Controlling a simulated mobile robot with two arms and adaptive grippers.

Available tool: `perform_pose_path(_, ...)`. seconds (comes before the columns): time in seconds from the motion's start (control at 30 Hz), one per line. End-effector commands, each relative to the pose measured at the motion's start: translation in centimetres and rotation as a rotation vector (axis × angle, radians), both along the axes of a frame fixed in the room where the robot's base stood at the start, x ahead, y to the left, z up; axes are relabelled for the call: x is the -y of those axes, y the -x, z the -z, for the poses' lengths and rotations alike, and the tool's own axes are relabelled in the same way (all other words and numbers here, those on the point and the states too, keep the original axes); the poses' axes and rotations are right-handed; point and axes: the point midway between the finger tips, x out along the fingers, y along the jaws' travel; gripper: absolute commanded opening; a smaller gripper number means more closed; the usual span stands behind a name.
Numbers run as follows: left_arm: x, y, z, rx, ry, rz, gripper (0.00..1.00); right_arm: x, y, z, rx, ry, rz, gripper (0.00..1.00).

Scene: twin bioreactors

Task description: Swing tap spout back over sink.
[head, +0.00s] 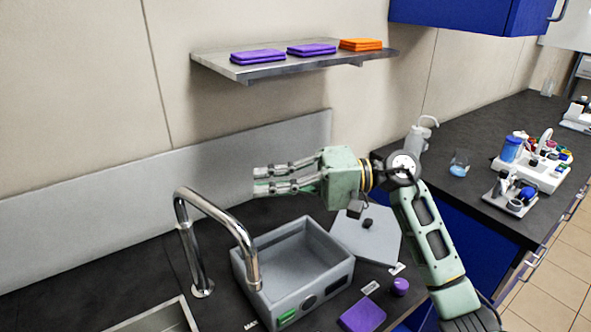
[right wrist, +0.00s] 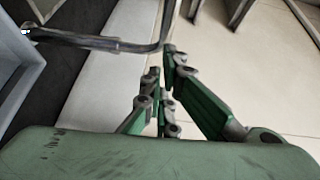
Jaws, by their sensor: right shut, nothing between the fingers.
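The chrome tap (head: 183,240) stands on the dark counter at the left in the head view. Its arched spout (head: 240,236) points right and toward the viewer, its tip at the left wall of a grey open-topped bath, away from the sink (head: 165,318) at the lower left. My right gripper (head: 258,180) is shut and empty, up above the back of the bath, to the right of the spout and apart from it. In the right wrist view the fingers (right wrist: 162,62) show with the bent metal tube of the tap (right wrist: 100,42) beyond them. My left gripper is not in view.
A purple pad (head: 362,316) and purple knob (head: 400,287) lie in front.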

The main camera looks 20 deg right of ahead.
Motion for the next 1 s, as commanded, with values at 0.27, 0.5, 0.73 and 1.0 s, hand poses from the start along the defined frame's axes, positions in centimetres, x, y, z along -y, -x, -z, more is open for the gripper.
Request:
perform_pose_path(0.27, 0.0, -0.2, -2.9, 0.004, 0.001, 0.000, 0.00, -4.0, 0.9, -0.1, -0.001, -0.002, -0.001, 0.00)
perform_pose_path(0.5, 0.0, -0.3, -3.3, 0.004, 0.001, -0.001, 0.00, -4.9, 1.4, 0.3, -0.001, 0.000, 0.000, 0.00)
perform_pose_path(0.73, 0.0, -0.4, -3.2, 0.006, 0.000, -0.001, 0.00, -4.9, 1.4, 0.4, -0.001, 0.000, 0.000, 0.00)
perform_pose_path(1.0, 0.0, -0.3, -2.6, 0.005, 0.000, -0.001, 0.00, -6.3, 1.2, 0.5, 0.002, 0.001, 0.004, 0.00)
